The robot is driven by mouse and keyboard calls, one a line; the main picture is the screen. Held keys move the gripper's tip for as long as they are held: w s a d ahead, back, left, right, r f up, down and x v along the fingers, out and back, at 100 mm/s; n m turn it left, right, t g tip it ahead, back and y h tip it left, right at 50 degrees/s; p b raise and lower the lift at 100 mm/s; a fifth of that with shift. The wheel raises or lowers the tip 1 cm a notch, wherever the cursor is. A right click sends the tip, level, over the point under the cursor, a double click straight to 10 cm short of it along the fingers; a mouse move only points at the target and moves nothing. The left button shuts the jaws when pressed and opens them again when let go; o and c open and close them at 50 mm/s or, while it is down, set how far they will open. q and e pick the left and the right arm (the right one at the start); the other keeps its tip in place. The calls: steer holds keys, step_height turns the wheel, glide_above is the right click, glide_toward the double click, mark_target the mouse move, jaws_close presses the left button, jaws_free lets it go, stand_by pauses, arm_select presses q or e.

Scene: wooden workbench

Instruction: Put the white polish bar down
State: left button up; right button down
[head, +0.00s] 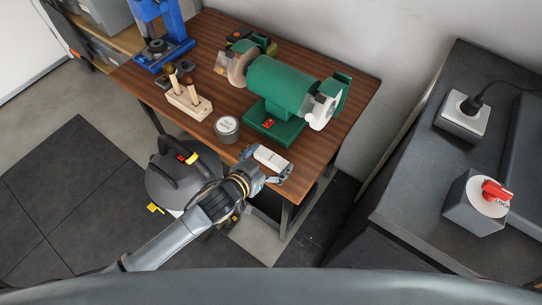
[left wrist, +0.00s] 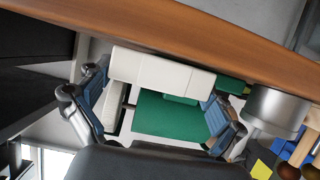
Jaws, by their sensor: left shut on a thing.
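The white polish bar (head: 271,158) is between the fingers of my left gripper (head: 266,166), near the front edge of the wooden bench. In the left wrist view the bar (left wrist: 162,71) lies across the space between the two fingers, and the gripper is shut on it. I cannot tell whether the bar touches the bench top. My right gripper is not in view.
A green bench grinder (head: 280,90) stands just behind the bar. A round grey tin (head: 227,128) and a wooden block with handled tools (head: 188,104) are to the left. A blue machine (head: 163,38) stands at the far left. A vacuum (head: 178,172) is below the bench.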

arm_select(q)
steer(key=shift+f, duration=0.1)
steer(key=o, duration=0.9)
steer(key=shift+f, duration=0.1)
steer(key=shift+c, duration=0.2)
steer(key=shift+f+b, duration=0.15)
steer(key=shift+b, duration=0.4)
steer(key=v, duration=1.4)
